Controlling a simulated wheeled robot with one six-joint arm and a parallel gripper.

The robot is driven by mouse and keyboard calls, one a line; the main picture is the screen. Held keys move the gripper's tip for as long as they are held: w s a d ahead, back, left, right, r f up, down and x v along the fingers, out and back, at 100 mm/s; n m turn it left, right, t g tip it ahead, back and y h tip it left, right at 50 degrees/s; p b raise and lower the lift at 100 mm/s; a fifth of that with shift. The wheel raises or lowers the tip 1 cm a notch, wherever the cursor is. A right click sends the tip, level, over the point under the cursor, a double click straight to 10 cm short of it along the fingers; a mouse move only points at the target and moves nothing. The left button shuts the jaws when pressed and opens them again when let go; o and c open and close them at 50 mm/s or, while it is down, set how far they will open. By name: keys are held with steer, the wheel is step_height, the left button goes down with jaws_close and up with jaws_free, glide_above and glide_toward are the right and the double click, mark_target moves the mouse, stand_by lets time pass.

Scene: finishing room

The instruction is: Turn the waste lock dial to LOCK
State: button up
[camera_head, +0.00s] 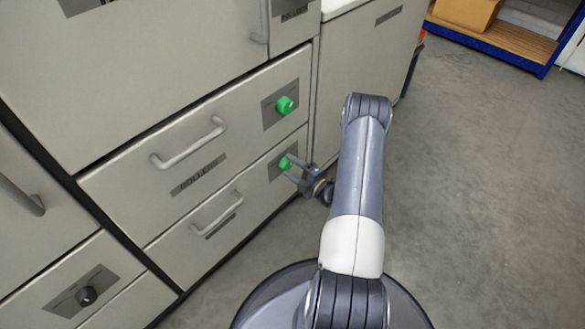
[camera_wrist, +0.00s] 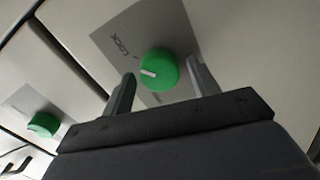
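In the head view a green dial (camera_head: 285,163) sits on a grey plate at the right end of the lower drawer (camera_head: 185,258); that drawer's label is too small to read. My gripper (camera_head: 297,174) is at this dial. In the wrist view the green dial (camera_wrist: 163,66) lies between the fingers of my open gripper (camera_wrist: 160,72), with a gap seeming to show on each side; contact cannot be told. The dial's white mark points left in the picture. The word LOCK (camera_wrist: 121,47) is printed on its plate, up and left of the dial.
A second green dial (camera_head: 285,105) is on the drawer above, labelled ROLLERS; it also shows in the wrist view (camera_wrist: 43,124). Drawer handles (camera_head: 188,143) stick out nearby. A black knob (camera_head: 86,295) is at lower left. Open concrete floor (camera_head: 480,190) lies to the right.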

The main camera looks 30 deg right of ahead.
steer(key=shift+o, duration=0.4)
steer(key=shift+s, duration=0.1)
steer(key=shift+s+d, duration=0.15)
steer(key=shift+s, duration=0.1)
steer(key=p+v, duration=0.2)
steer(key=v, duration=0.8)
steer(key=shift+p, duration=0.4)
steer(key=b+x, duration=0.2)
steer(key=x, duration=0.8)
steer(key=shift+b, duration=0.35)
steer(key=shift+w, duration=0.35)
